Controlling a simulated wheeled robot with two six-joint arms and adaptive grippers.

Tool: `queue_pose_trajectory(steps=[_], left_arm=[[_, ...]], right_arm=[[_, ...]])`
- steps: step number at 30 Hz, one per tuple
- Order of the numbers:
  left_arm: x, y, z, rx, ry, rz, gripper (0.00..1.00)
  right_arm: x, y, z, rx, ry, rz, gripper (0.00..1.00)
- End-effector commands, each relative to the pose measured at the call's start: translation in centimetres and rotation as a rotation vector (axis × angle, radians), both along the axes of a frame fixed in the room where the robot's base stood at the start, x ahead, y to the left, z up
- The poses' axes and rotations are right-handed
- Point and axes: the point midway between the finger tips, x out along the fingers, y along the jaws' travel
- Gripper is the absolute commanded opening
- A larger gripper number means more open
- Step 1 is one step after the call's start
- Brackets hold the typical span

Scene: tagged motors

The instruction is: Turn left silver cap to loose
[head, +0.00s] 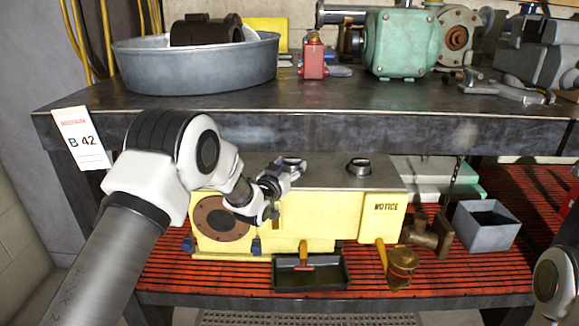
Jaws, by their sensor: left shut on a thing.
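A yellow motor housing (350,217) with a grey top and a "NOTICE" label sits on the lower shelf. The left silver cap (291,161) is on its top, partly hidden by my left gripper (284,172). My left gripper reaches in from the left and is shut on this cap. A second silver cap (358,166) stands on the top further right, apart from the gripper. Only a piece of my right arm shows at the right edge; its gripper is out of view.
The upper bench (300,125) overhangs behind and above the motor. It bears a grey basin (195,72) and a green machine (401,42). A black tray (311,280), a brass cup (400,265) and a grey box (487,226) are on the red slatted shelf (220,280).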

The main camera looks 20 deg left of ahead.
Motion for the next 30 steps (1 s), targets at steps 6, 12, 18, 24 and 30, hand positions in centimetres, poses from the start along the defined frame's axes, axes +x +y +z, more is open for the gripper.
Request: queue_pose_trajectory(steps=[6,12,18,24,30], left_arm=[[0.0,-0.3,0.1,0.001,0.000,0.056,0.24],[0.0,-0.6,0.2,0.002,-0.001,0.174,0.24],[0.1,-1.1,0.3,0.002,0.000,0.345,0.24],[0.2,-1.4,0.3,0.000,0.000,0.530,0.24],[0.4,-1.6,0.1,0.000,-0.001,0.695,0.24]], right_arm=[[0.0,0.0,0.4,0.000,0.000,0.000,0.00],[0.0,0.0,1.2,0.000,0.000,0.000,0.00],[0.0,0.0,2.5,0.000,0.000,0.000,0.00],[0.0,0.0,3.9,0.000,0.000,0.000,0.00],[0.0,0.0,4.7,0.000,0.000,0.000,0.00]])
